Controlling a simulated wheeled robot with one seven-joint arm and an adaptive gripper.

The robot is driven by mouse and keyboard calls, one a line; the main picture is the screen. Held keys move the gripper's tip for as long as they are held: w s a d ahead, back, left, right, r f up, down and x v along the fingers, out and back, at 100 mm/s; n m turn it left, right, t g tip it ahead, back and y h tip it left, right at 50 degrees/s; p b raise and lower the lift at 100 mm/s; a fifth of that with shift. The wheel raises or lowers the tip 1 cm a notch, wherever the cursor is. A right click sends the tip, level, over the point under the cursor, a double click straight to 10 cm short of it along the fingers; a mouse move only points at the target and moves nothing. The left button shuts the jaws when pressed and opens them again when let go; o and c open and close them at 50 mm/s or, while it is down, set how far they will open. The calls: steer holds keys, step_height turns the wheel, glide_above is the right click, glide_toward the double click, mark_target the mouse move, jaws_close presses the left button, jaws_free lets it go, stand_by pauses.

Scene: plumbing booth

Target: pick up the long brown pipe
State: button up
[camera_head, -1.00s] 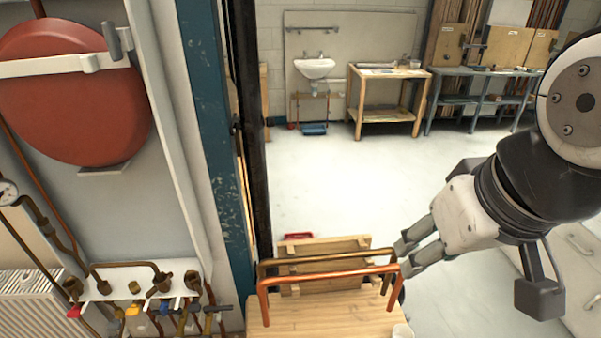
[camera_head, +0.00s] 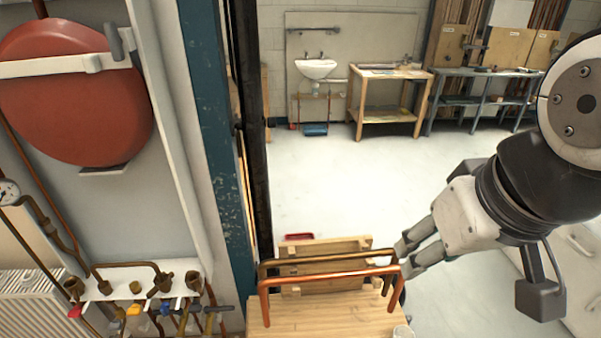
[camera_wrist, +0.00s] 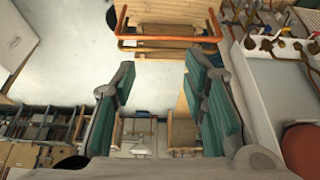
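The long brown pipe (camera_head: 325,258) is a darker bent tube with downturned ends, standing at the back of a small wooden table. A brighter copper pipe (camera_head: 330,275) of like shape stands just in front of it. My gripper (camera_head: 402,254) is by the right end of both pipes in the head view, where its fingertips overlap them in the picture. I cannot tell whether it touches them. In the wrist view my gripper (camera_wrist: 158,68) is open with nothing between its fingers, and both pipes lie beyond the fingertips, close together.
The wooden tabletop (camera_head: 320,322) carries a raised wooden block (camera_head: 350,247) behind the pipes and a small white cup (camera_head: 402,331) at its front right. A blue post (camera_head: 215,150) and wall valves (camera_head: 165,305) stand left. Open floor (camera_head: 340,185) lies behind.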

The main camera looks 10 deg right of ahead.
steer(key=w+f+m+g+y+b, duration=0.35)
steer(key=w+f+m+y, duration=0.45)
steer(key=w, duration=0.9)
steer(key=m+y+b, duration=0.1)
steer(key=m+b, duration=0.1)
steer(key=m, duration=0.7)
glide_toward(334, 256)
steer(key=shift+t, duration=0.35)
steer(key=x, duration=0.3)
steer(key=s+x, duration=0.1)
steer(key=x, duration=0.2)
steer(key=shift+s+d+f, duration=0.1)
steer(key=shift+d+f, duration=0.05)
steer(key=shift+f, duration=0.05)
steer(key=shift+w+x, duration=0.2)
steer(key=shift+x, duration=1.15)
steer(key=shift+w+x, duration=0.15)
steer(key=shift+x, duration=1.25)
steer(key=shift+r, duration=0.2)
jaws_close()
